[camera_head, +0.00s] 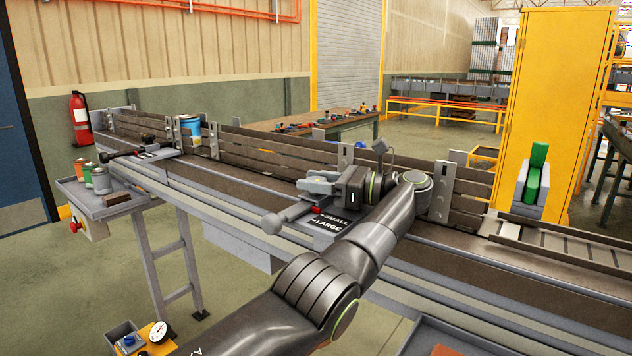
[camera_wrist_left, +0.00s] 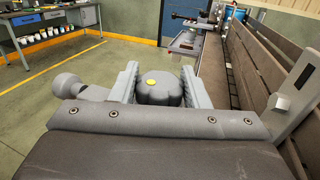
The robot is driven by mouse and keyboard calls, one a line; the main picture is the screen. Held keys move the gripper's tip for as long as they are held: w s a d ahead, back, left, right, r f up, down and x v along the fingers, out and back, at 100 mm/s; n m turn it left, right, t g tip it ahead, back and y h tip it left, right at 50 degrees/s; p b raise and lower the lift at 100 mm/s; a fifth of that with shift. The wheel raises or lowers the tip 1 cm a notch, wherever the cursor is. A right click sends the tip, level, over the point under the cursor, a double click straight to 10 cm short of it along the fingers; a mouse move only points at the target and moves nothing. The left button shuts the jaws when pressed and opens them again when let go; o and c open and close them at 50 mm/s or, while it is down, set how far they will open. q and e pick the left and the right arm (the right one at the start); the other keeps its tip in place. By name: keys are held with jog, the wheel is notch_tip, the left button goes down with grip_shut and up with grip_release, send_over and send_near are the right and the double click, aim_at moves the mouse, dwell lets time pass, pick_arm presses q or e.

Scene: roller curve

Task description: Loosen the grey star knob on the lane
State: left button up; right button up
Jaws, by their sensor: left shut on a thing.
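The grey star knob (camera_wrist_left: 158,90), dark and lobed with a yellow dot on top, shows in the left wrist view between the two fingers of my left gripper (camera_wrist_left: 160,84). The fingers are closed against its sides. In the head view my left gripper (camera_head: 318,184) is at the lane (camera_head: 232,171), above a plate marked SMALL and LARGE (camera_head: 334,222); the knob cannot be made out there. A grey ball-ended lever (camera_head: 272,223) sticks out from the lane's near side; it also shows in the wrist view (camera_wrist_left: 68,86). My right gripper is not in view.
A second clamp with a dark handle (camera_head: 122,154) sits farther left on the lane. A side tray (camera_head: 120,206) holds several cans. A yellow cabinet (camera_head: 560,100) stands behind at right.

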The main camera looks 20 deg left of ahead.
aim_at(316, 179)
pick_arm(q)
jog(key=shift+f+g, duration=0.3)
jog(key=shift+f, duration=0.15)
dwell(0.3)
jog(key=o, duration=1)
jog(key=shift+r, duration=0.15)
jog(key=shift+r, duration=0.15)
jog(key=shift+r, duration=0.2)
notch_tip(316, 179, up, 2)
jog(key=shift+r, duration=0.2)
notch_tip(316, 179, up, 5)
jog(key=p, duration=0.4)
jog(key=shift+r, duration=0.15)
jog(key=shift+r+p, duration=0.85)
jog(key=shift+p, duration=0.25)
